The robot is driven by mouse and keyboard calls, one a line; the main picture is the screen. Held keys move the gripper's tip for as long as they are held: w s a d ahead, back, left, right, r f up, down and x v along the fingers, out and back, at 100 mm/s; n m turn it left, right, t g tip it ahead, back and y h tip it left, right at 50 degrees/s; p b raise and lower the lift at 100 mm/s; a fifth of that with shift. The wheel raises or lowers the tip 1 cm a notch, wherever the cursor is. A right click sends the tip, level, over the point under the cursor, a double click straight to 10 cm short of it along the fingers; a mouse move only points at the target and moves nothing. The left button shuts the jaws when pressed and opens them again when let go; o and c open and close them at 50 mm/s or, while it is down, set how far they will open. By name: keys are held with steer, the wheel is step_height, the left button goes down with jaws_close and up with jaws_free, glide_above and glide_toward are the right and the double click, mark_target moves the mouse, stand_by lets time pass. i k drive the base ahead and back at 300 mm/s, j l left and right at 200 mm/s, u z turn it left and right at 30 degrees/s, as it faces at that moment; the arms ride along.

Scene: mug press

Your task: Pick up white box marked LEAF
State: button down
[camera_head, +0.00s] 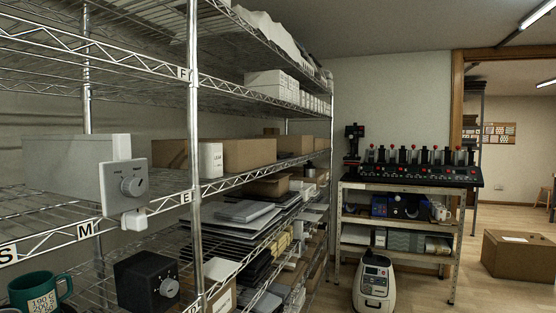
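The white box marked LEAF (211,160) stands upright on the wire shelf labelled E, just right of the front metal post. Its small dark lettering is on the front face. Cardboard boxes (249,156) are close behind it and to its right. The post partly covers the area at its left edge. My gripper is not in view, so I cannot tell its state.
The wire rack's post (194,130) stands close left of the box. A grey dial unit (125,187) juts out at left. A teal mug (38,293) and black dial box (146,279) sit lower. Open floor lies right, past a cardboard carton (518,258).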

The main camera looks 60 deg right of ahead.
mark_target(210, 154)
steer(key=z, duration=0.7)
steer(key=u, duration=1.9)
steer(key=l+u, duration=0.2)
steer(key=u, duration=0.2)
steer(key=l+u, duration=0.2)
steer(key=u, duration=0.2)
steer(key=l+u, duration=0.2)
steer(key=u, duration=0.25)
steer(key=l+u, duration=0.2)
steer(key=u, duration=0.2)
steer(key=k+l+u, duration=0.1)
steer(key=k+l, duration=0.15)
steer(key=k, duration=0.15)
steer(key=k+l+u, duration=0.15)
steer(key=k, duration=0.3)
steer(key=k+l+u, duration=0.1)
steer(key=k, duration=0.35)
steer(key=k+l+u, duration=0.15)
steer(key=k, duration=0.25)
steer(key=l, duration=0.1)
